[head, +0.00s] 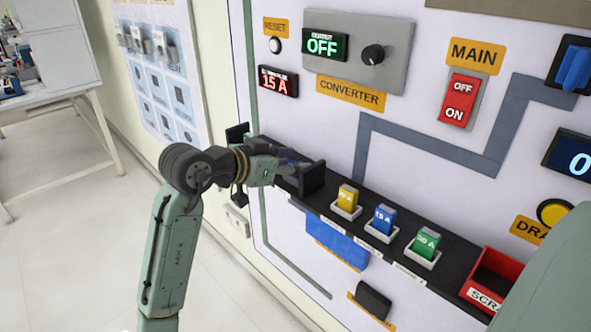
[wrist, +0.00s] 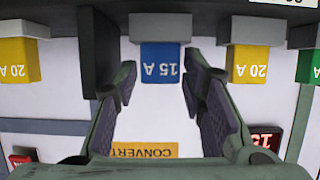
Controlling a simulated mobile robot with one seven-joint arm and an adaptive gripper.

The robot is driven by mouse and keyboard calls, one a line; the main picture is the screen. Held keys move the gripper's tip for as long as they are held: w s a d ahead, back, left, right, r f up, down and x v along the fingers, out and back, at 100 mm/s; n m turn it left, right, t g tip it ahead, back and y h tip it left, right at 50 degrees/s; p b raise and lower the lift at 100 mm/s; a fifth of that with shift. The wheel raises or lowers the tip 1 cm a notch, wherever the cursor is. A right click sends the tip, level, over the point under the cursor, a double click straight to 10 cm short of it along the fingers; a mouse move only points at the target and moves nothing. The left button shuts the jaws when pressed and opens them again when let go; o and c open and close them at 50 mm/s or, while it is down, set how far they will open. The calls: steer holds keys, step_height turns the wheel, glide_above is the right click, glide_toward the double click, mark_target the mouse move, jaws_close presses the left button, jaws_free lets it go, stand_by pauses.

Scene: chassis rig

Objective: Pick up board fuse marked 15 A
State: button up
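In the wrist view, which is upside down, a blue fuse (wrist: 162,62) marked 15 A sits in a pale holder. My gripper (wrist: 158,88) is open, with one finger on each side of the fuse's line. The right finger looks very close to the fuse and a gap shows on the left. I cannot tell how far the tips reach alongside it. In the head view my gripper (head: 292,168) is at the wall panel, left of a black upright block (head: 312,179), and hides this fuse. Another blue fuse (head: 383,218) marked 15 A stands on the black shelf.
The shelf also holds a yellow fuse (head: 347,197), a green fuse (head: 425,243) and a red scrap bin (head: 494,280). In the wrist view, another yellow fuse (wrist: 249,64) is right of the blue one, and a black divider (wrist: 101,50) is left.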

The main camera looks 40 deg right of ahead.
steer(key=c, duration=0.6)
steer(key=shift+r, duration=0.1)
